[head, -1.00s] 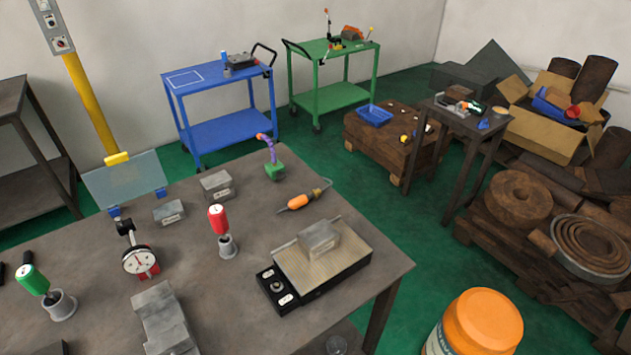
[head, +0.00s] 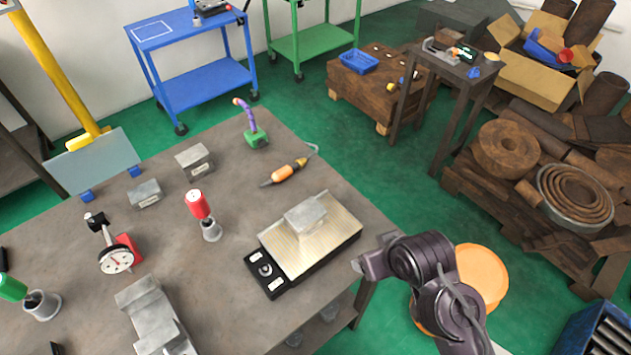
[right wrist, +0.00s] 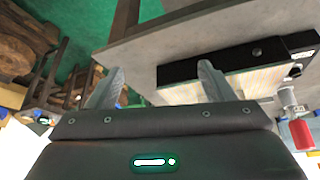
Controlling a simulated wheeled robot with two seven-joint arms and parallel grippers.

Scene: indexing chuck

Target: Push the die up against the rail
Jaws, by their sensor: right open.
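The die looks to be the grey metal block (head: 305,214) on the ribbed tan top of the black chuck (head: 318,246). A thin rail (head: 272,226) seems to run along the far left edge of that top, with the block close to it; I cannot tell whether they touch. The chuck (right wrist: 182,93) shows behind the right-hand finger; the block is not clear there. My left gripper is out of view.
On the table (head: 225,285) stand a red-handled tool (head: 198,205), a dial gauge (head: 116,260), a green-based purple hose (head: 255,138) and several metal blocks. An orange-handled tool (head: 285,173) lies behind the chuck. An orange-lidded tub (head: 480,275) stands right, partly behind my arm.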

